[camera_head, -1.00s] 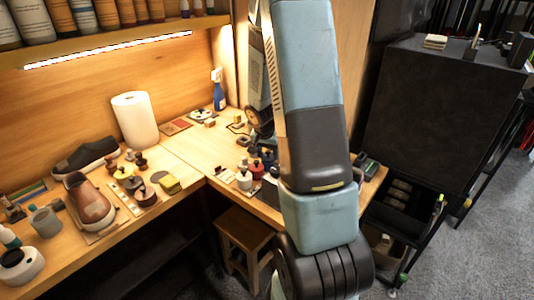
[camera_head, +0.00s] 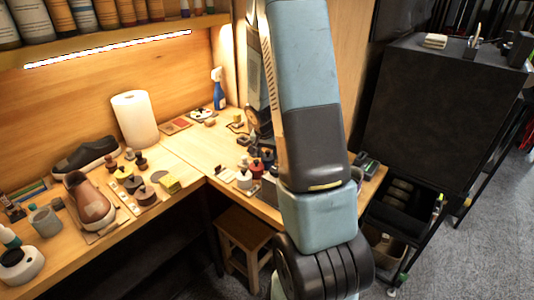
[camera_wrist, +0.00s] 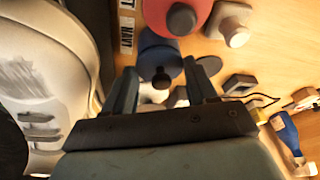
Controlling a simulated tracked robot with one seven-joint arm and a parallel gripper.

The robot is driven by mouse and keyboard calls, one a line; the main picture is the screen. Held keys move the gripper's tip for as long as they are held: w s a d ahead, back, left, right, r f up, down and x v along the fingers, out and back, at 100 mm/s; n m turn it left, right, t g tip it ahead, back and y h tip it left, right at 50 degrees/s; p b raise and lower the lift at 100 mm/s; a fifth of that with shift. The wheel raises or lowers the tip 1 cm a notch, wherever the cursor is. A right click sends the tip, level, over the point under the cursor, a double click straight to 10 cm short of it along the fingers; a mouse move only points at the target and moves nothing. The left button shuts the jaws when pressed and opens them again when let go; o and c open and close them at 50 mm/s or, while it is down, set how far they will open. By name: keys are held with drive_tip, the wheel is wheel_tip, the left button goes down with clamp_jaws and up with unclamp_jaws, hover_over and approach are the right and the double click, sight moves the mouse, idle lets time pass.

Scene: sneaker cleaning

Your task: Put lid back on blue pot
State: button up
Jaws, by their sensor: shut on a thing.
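In the wrist view, my gripper (camera_wrist: 160,66) has its two fingers on either side of a round blue lid (camera_wrist: 160,62) with a dark knob. The fingers are shut on this lid. A blue pot (camera_wrist: 158,40) shows just beyond the lid, largely covered by it. I cannot tell whether lid and pot touch. A label reading NAVY (camera_wrist: 127,36) lies beside the pot. In the head view my arm covers much of the area around the gripper.
A red pot (camera_wrist: 180,10) with a dark knob and a pale pot (camera_wrist: 229,24) stand close by. A blue spray bottle (camera_head: 219,93) stands by the back wall. A sneaker (camera_head: 90,201) and a paper roll (camera_head: 135,120) are farther left. A black bin (camera_head: 398,210) is right.

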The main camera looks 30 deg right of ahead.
drive_tip(key=o, duration=1.3)
drive_tip(key=shift+o, duration=0.2)
drive_tip(key=shift+r, duration=3.5)
clamp_jaws()
drive_tip(key=shift+f, duration=2.3)
drive_tip(key=shift+r, duration=0.1)
